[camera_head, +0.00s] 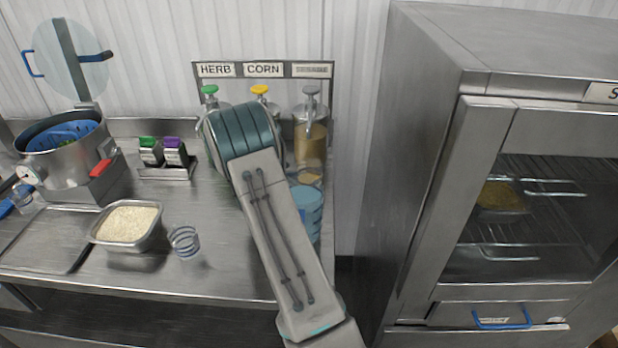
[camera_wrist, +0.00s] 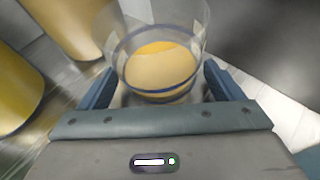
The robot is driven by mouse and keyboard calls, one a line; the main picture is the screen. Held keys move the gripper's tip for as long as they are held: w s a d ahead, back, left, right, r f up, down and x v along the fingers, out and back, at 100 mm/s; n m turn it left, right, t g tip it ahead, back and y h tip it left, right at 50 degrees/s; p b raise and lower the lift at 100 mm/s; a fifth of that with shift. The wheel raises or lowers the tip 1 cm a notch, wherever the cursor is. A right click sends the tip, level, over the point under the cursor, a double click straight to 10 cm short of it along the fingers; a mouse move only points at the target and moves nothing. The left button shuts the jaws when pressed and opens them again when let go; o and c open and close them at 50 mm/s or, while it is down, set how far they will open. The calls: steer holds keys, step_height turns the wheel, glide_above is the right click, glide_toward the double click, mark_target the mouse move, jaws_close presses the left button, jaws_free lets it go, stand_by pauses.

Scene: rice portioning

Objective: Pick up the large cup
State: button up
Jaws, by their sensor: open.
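A clear cup with blue rings (camera_wrist: 160,92) and yellow-orange contents is in the wrist view, standing between my fingers; it looks like the large cup. My gripper (camera_wrist: 158,80) is open, with one blue finger on each side of the cup. I cannot tell whether either finger touches it. In the head view, a clear cup with tan contents (camera_head: 311,179) shows partly under the right dispenser. Another clear cup with blue rings (camera_head: 185,241) stands on the counter beside the rice tray.
The dispensers (camera_head: 311,130) stand close behind, under a HERB and CORN sign (camera_head: 240,69). A rice tray (camera_head: 127,247), a pot (camera_head: 65,165) and an empty flat tray (camera_head: 40,262) are to the left. A steel cabinet (camera_head: 430,180) stands right, past the counter's edge.

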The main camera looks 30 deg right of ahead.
steer(key=shift+w+d+f, duration=0.1)
steer(key=shift+d+f, duration=0.15)
steer(key=shift+d, duration=0.3)
steer(key=c, duration=1.3)
steer(key=shift+o, duration=0.2)
steer(key=shift+w+a+r, duration=0.1)
steer(key=shift+r, duration=0.1)
